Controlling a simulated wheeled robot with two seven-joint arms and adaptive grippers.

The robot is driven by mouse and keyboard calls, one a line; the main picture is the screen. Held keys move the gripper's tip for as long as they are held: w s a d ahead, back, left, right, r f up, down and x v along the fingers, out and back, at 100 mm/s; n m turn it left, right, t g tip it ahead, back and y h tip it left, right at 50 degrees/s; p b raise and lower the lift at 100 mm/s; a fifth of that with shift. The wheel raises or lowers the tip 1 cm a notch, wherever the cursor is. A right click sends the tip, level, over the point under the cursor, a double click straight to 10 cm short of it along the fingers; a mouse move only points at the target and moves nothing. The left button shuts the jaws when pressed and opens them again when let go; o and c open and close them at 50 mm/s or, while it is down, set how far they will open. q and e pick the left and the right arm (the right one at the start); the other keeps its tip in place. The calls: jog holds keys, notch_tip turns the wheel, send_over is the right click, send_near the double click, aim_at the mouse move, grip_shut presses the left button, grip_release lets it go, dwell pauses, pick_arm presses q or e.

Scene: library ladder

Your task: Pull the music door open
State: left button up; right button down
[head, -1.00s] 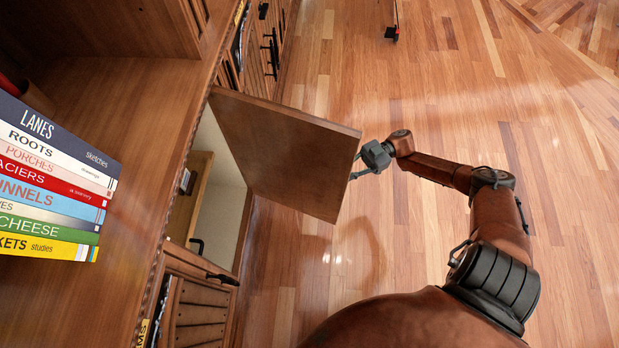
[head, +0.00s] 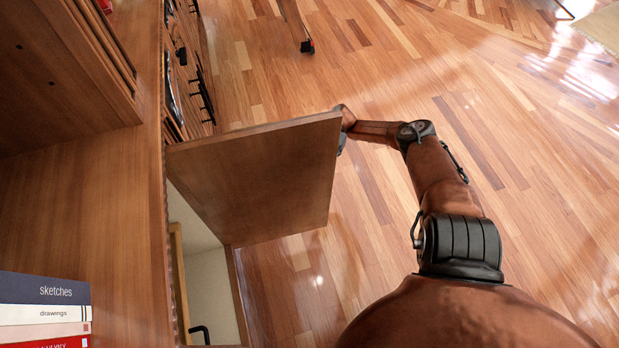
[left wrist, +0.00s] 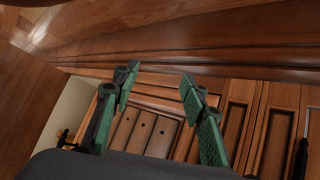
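A wooden door (head: 255,175) stands swung out from the cabinet in the head view, with its bay (head: 210,265) open below it. No label shows on it, so I cannot tell its name. My right gripper (head: 342,144) is at the door's outer edge, mostly hidden behind the panel; its fingers and any contact are out of sight. My left gripper (left wrist: 158,88) shows only in the left wrist view. Its green fingers are apart and empty, in front of panelled cabinet fronts (left wrist: 145,130).
A stack of books (head: 45,310) lies on the wooden shelf (head: 90,215) at lower left. Cabinet fronts with black handles (head: 203,95) line the wall beyond the door. A dark-footed wooden post (head: 295,25) stands on the floor at the top. The wood floor (head: 560,170) at right is clear.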

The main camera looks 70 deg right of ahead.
jog(key=shift+s+f, duration=0.15)
jog(key=shift+s, duration=0.1)
jog(key=c, duration=2.1)
grip_release()
jog(key=shift+d, duration=0.1)
jog(key=shift+o, duration=0.7)
jog(key=shift+w, duration=0.2)
notch_tip(320, 180, up, 10)
jog(key=shift+r, duration=0.1)
